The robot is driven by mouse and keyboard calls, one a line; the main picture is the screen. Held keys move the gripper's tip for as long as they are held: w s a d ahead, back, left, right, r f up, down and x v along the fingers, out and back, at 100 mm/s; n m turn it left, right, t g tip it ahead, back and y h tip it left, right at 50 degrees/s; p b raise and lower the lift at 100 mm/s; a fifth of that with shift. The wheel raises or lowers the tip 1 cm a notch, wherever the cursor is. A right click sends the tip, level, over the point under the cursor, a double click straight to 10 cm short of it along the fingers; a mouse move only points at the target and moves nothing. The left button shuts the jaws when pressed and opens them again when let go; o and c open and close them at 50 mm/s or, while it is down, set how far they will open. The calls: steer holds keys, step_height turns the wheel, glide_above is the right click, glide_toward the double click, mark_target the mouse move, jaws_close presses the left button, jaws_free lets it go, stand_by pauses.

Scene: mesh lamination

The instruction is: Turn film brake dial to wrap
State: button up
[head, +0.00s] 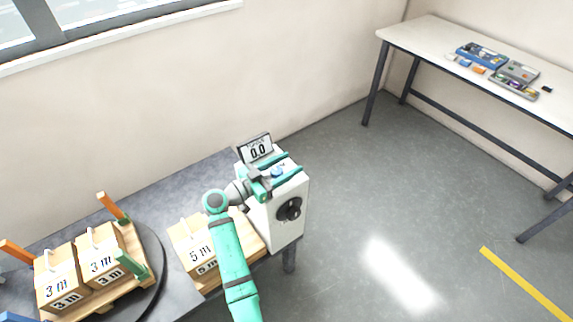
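A white machine box (287,223) stands at the right end of the dark table. A round black dial (289,208) is on its side face; its markings are too small to read. A small blue knob (278,171) shows on top of the box. I cannot tell which of these is the film brake dial. My gripper (277,170) is over the top of the box, with its teal fingers apart on either side of the blue knob. Whether they touch the knob cannot be told. The black dial is clear of my gripper.
A display (257,149) reading 0.0 stands behind my gripper. Wooden boxes marked 3 m (101,258) sit on a round dark turntable (152,262) at left; a box marked 5 m (191,243) is beside the machine. A white table (440,37) holds small parts. Floor at right is open.

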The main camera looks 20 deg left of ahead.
steer(key=v, duration=1)
steer(key=shift+s+a, duration=0.25)
steer(key=shift+s, duration=0.05)
stand_by(0.4)
